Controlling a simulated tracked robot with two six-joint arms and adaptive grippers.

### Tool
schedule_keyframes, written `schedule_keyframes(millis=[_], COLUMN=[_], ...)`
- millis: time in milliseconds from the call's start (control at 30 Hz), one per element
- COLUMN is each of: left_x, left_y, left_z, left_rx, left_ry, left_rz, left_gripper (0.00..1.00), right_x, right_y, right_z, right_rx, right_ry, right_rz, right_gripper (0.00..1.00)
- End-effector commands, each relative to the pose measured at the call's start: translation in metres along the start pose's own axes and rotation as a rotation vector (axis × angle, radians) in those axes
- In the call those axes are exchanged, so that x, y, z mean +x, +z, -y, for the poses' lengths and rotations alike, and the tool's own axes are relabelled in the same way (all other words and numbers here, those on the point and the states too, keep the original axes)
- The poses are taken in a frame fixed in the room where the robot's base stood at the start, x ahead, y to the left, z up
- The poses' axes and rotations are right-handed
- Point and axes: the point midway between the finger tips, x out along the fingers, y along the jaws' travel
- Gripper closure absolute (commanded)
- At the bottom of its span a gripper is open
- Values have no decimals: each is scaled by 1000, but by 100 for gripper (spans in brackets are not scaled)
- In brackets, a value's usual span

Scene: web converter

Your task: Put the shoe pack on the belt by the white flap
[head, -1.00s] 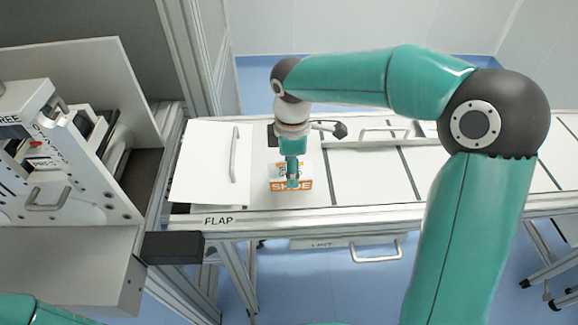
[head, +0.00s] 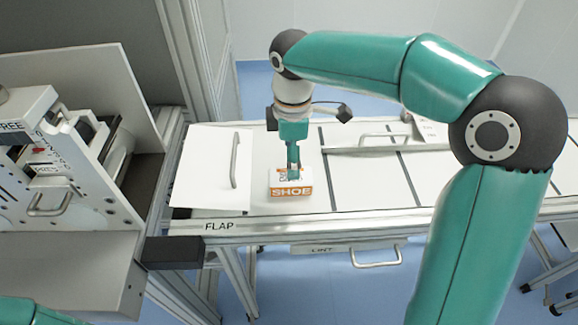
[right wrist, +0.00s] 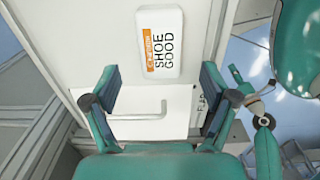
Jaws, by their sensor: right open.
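The shoe pack (head: 291,191), a white box with an orange SHOE band, lies on the white belt just right of the white flap (head: 208,185). In the right wrist view the pack (right wrist: 160,50) lies beyond my fingertips, its printed face showing, with the flap (right wrist: 140,128) and its handle nearer. My right gripper (head: 293,172) is above and behind the pack's front face. In the right wrist view my right gripper (right wrist: 160,85) is open, with nothing between its fingers. My left gripper is out of view.
The belt (head: 370,185) with dark cross lines is free right of the pack. A metal rail (head: 385,148) with a handle lies across its far side. A grey machine (head: 60,180) stands at the left. The FLAP-marked front rail (head: 300,227) edges the belt.

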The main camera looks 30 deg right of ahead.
Motion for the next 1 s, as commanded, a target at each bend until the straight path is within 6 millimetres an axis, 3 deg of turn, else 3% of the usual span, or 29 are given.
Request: schedule_keyframes(millis=[100,333,1000], left_x=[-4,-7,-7], left_y=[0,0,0], left_z=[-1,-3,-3], left_rx=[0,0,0], left_ry=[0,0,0], left_rz=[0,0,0], left_gripper=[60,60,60], right_x=[-27,-58,-64], right_y=[-1,-1,-1], right_z=[0,0,0], right_rx=[-2,-3,-2], right_ry=[3,1,-1], right_rz=[-2,0,0], right_gripper=[15,15,15])
